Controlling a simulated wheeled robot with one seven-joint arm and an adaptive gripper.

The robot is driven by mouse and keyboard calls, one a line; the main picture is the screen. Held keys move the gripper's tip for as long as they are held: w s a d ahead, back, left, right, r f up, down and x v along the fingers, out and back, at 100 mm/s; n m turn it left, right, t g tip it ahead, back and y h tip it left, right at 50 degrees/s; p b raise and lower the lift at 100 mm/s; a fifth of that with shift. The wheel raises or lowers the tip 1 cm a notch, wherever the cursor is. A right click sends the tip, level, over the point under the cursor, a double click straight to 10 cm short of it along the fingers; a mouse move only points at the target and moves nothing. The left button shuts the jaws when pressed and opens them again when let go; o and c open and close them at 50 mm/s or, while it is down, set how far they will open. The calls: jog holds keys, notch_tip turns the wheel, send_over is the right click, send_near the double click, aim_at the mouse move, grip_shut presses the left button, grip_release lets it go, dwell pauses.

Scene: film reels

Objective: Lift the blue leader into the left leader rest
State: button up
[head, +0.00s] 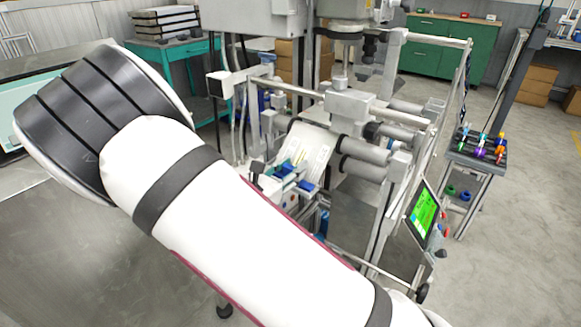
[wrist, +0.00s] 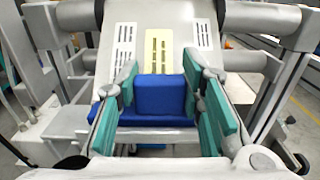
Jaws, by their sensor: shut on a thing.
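The blue leader (wrist: 160,94) is a blue block in the middle of the wrist view, with a wider, lower blue part showing at its left. My gripper (wrist: 160,86) has teal finger pads on both sides of the block and is shut on it. Beyond it is a pale sloping plate (wrist: 182,20) with a yellow slotted strip (wrist: 158,48) between two white ones. I cannot tell which part is the left leader rest. In the head view blue pieces (head: 306,185) show by the pale plate (head: 314,143), and my arm hides much of the area below.
Grey rollers (head: 365,150) and metal frame bars stand close around the plate. A green-lit screen (head: 424,214) is mounted at the right. A small stand with colourful pieces (head: 482,148) stands further right, with open floor (head: 505,265) in front.

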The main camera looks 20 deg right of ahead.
jog(key=shift+f, duration=0.25)
jog(key=o, duration=1.3)
jog(key=v, duration=1.2)
